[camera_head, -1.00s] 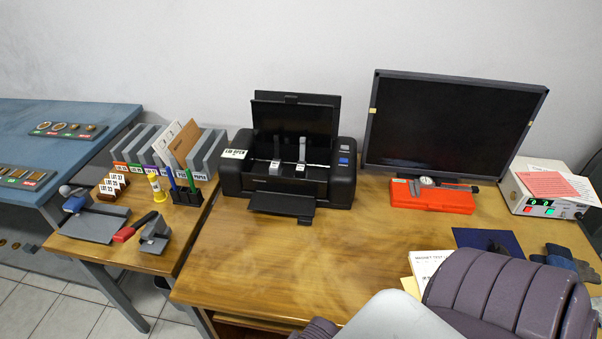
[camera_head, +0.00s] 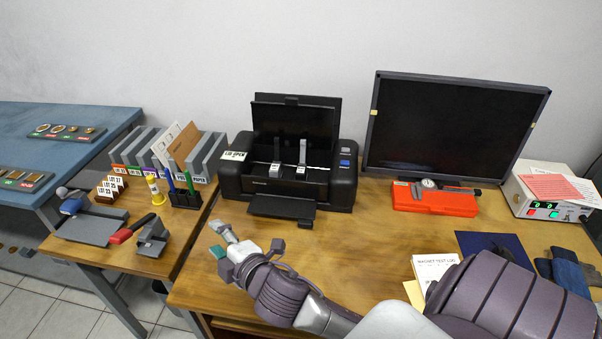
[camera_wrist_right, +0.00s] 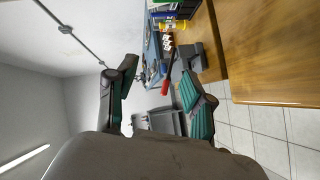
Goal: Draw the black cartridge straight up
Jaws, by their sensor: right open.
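The black printer (camera_head: 230,180) stands open on the wooden desk, its lid raised and its front tray lowered. Two small upright cartridge-like parts, a left one (camera_head: 275,170) and a right one (camera_head: 301,171), sit in its opening. My left gripper is not in view.
A monitor (camera_head: 450,125) and a red case (camera_head: 435,200) stand right of the printer. A side table on the left holds upright file slots (camera_head: 205,155), a pen rack (camera_head: 187,197) and a red-handled tool (camera_head: 130,228). The desk in front of the printer is mostly clear.

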